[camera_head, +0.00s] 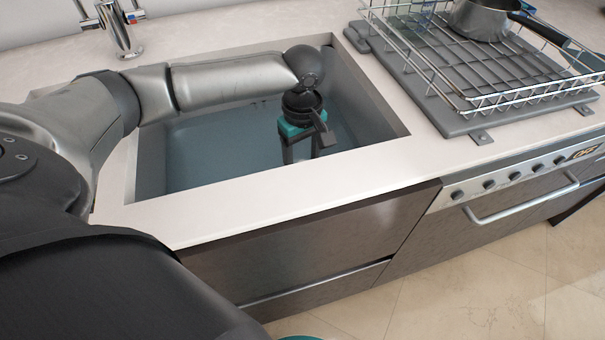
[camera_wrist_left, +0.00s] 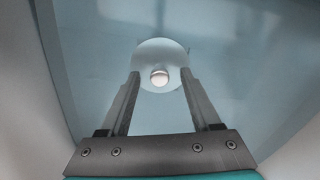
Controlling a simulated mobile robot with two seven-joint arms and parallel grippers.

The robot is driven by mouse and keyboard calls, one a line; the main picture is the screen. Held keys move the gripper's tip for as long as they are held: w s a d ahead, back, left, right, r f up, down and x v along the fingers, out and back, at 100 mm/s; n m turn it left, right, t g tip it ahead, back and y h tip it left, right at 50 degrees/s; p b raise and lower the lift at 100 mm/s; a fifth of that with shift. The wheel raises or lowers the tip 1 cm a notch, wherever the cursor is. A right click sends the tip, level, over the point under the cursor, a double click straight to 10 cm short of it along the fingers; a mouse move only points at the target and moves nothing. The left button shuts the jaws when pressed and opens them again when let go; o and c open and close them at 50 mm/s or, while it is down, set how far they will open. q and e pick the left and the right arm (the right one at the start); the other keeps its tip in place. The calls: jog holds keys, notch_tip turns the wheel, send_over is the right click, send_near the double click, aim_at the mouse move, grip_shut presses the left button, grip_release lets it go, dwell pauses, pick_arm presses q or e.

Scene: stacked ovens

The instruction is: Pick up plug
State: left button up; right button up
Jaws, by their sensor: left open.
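The plug (camera_wrist_left: 160,54) shows in the left wrist view as a pale round disc with a small bright knob in its middle. It lies at the bottom of the sink (camera_head: 215,150). My left gripper (camera_head: 300,152) reaches down into the sink with its fingers pointing at the floor of the basin. In the left wrist view my left gripper (camera_wrist_left: 160,76) is open, with one finger on each side of the knob and nothing held. I cannot tell how far the fingertips are above the plug. The plug cannot be made out in the head view.
The sink walls surround my left gripper, and the front counter edge (camera_head: 270,205) lies before it. A tap (camera_head: 120,30) stands at the back left. A wire dish rack (camera_head: 480,85) with a pot (camera_head: 482,20) is to the right. An oven front (camera_head: 520,185) sits below.

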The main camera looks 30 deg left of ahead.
pick_arm(q)
jog(key=shift+f, duration=0.35)
grip_shut()
dwell(0.4)
